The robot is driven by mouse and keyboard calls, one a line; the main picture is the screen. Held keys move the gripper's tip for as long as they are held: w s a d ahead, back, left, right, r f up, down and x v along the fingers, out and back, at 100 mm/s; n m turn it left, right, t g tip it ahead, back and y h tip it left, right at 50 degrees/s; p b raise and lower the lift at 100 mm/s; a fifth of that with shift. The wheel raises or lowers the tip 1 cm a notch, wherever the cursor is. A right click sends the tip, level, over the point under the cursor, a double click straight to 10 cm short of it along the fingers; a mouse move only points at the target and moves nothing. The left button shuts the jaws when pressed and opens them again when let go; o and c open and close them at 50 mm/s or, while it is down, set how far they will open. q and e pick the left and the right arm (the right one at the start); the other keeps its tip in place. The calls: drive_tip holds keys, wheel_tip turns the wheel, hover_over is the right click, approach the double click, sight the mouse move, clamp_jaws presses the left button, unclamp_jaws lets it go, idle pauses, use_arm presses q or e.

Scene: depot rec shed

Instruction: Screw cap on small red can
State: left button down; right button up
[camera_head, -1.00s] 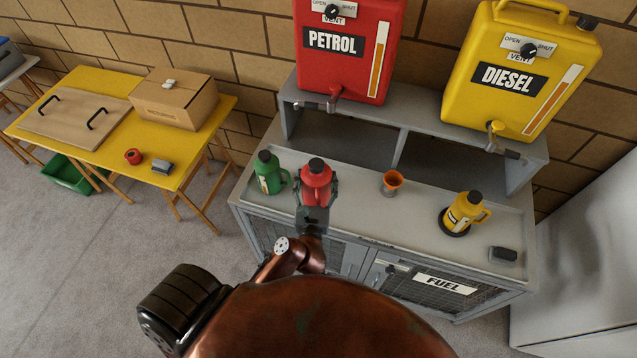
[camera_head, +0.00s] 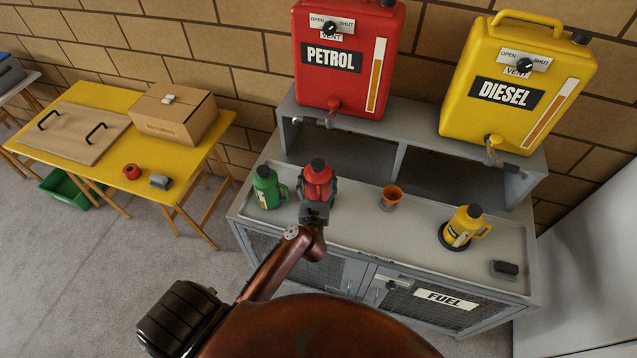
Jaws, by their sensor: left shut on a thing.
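The small red can (camera_head: 319,188) is over the grey cabinet's tray top, between the green can and the orange cup. A dark cap (camera_head: 318,165) shows on its top; I cannot tell whether it is screwed tight. My left gripper (camera_head: 317,194) is shut on the red can's body from the front, with its fingers at the can's sides. The gripper hides the can's lower part, so I cannot tell whether its base is clear of the tray. My right gripper is not in view.
The green can (camera_head: 267,190) stands close on the left. The orange cup (camera_head: 391,196), yellow can (camera_head: 462,227) and a dark block (camera_head: 505,269) are to the right. The petrol container (camera_head: 346,85) and diesel container (camera_head: 510,105) stand on the shelf behind. A yellow table (camera_head: 103,166) is at left.

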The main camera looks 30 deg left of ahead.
use_arm(q)
drive_tip(key=w+f, duration=0.1)
drive_tip(key=w+a+f, duration=0.1)
drive_tip(key=f, duration=0.1)
drive_tip(key=shift+w+a+b, duration=0.1)
drive_tip(key=shift+w+b, duration=0.15)
drive_tip(key=shift+b, duration=0.1)
drive_tip(key=shift+w+a+f+b, duration=0.15)
drive_tip(key=shift+f+b, duration=0.2)
drive_tip(key=shift+f, duration=0.65)
drive_tip(key=shift+w+a+f+b, duration=0.15)
drive_tip(key=shift+f+b, duration=0.15)
drive_tip(key=shift+f, duration=0.7)
drive_tip(key=shift+d+f, duration=0.1)
drive_tip(key=shift+c, duration=2.3)
unclamp_jaws()
drive_tip(key=shift+f, duration=0.15)
